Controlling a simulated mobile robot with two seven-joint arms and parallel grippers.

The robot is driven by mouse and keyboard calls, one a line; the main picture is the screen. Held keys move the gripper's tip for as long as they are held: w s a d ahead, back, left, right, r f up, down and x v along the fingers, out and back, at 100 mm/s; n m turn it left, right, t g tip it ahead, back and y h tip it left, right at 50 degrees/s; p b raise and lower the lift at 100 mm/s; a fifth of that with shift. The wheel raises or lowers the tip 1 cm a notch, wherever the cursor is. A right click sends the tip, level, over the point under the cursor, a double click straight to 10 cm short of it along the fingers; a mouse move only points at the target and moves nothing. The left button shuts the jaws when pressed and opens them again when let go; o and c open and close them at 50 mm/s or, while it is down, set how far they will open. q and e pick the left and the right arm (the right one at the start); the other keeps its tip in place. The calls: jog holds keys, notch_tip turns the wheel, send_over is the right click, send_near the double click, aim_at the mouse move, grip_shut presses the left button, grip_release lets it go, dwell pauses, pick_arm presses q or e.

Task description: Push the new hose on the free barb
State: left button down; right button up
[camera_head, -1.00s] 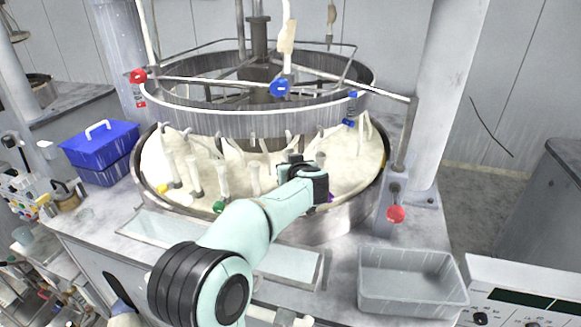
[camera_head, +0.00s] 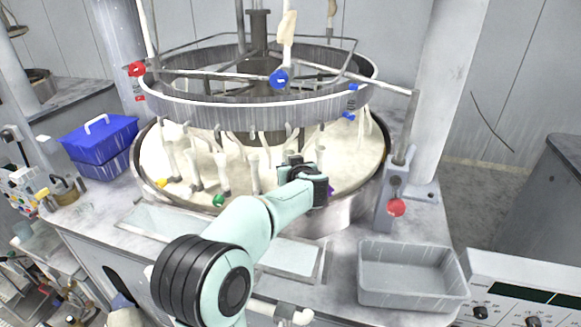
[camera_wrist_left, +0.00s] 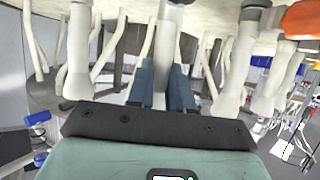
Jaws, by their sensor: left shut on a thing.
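My left gripper (camera_head: 300,172) reaches over the front right of the round, pale platen bowl (camera_head: 345,212). In the left wrist view its two blue-grey fingers (camera_wrist_left: 164,88) are shut on a slim, pale hose (camera_wrist_left: 160,92) standing between them. Several other white hoses hang around it, one on the left (camera_wrist_left: 112,45). Wide white posts stand on either side, one at the left (camera_wrist_left: 79,55). In the head view the gripper body hides the held hose. I cannot make out the free barb or whether the hose touches one. My right gripper is not in view.
A grey ring (camera_head: 215,112) with hoses hangs above the bowl, close over the gripper. An empty grey bin (camera_head: 410,298) stands at the right front; a blue box (camera_head: 97,145) stands left.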

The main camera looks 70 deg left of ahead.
pick_arm(q)
jog(key=shift+f, duration=0.4)
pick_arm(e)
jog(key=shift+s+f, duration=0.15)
pick_arm(q)
jog(key=c, duration=0.9)
grip_release()
jog(key=shift+c, duration=0.2)
jog(key=shift+r, duration=0.1)
jog(key=v, duration=1.3)
jog(key=shift+d+p, duration=0.2)
jog(key=shift+p, duration=0.2)
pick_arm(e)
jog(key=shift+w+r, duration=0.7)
